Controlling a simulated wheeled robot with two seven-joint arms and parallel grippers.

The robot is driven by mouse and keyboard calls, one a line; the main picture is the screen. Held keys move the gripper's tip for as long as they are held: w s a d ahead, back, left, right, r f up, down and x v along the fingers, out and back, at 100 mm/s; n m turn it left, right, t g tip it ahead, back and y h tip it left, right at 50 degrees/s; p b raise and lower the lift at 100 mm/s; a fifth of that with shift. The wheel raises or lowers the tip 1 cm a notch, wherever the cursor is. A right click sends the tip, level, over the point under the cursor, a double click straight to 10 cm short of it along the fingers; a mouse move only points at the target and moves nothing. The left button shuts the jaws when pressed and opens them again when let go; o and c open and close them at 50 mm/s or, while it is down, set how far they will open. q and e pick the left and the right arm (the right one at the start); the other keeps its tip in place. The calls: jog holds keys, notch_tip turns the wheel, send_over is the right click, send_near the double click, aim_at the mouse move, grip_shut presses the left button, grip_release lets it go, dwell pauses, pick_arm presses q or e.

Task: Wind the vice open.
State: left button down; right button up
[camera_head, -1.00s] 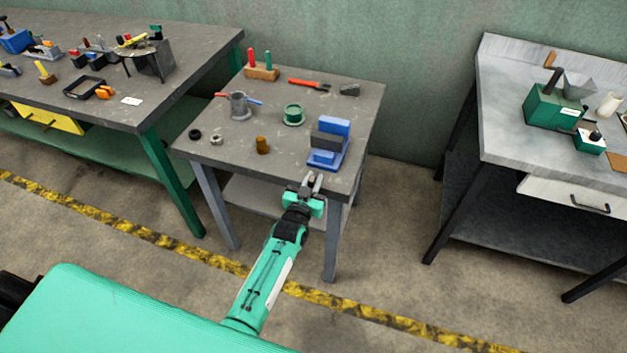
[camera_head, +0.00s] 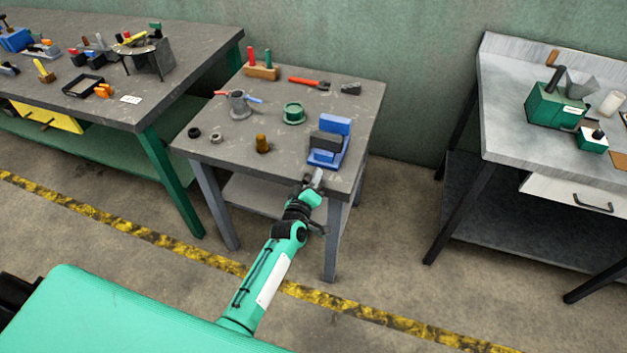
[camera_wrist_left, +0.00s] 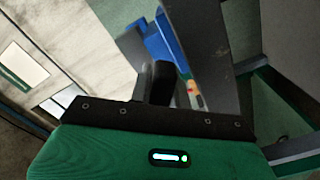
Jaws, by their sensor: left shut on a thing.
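The vice (camera_head: 334,125) is blue with a dark grey jaw block and stands at the front right of the small grey table. It also shows in the left wrist view (camera_wrist_left: 157,42), partly cut off by a dark finger. My left gripper (camera_head: 315,180) is at the table's front edge, just in front of the vice. It is shut on the vice's handle, which is mostly hidden by the fingers. The gripper is rolled to one side. In the wrist view the fingers (camera_wrist_left: 172,84) point towards the blue body. My right gripper is not in view.
On the small table stand a green round part (camera_head: 293,113), a brown cylinder (camera_head: 262,144), a grey pot-like part (camera_head: 239,104) and a wooden block with upright handles (camera_head: 261,72). A green-legged bench (camera_head: 190,62) is at left, a metal bench (camera_head: 510,150) at right.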

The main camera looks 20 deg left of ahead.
pick_arm(q)
jog(key=n+b, duration=0.1)
jog(key=n, duration=0.3)
jog(key=shift+f, duration=0.15)
jog(key=shift+n+b, duration=0.5)
jog(key=shift+n, duration=1.2)
jog(key=c, duration=1.6)
grip_release()
jog(key=shift+s, duration=0.1)
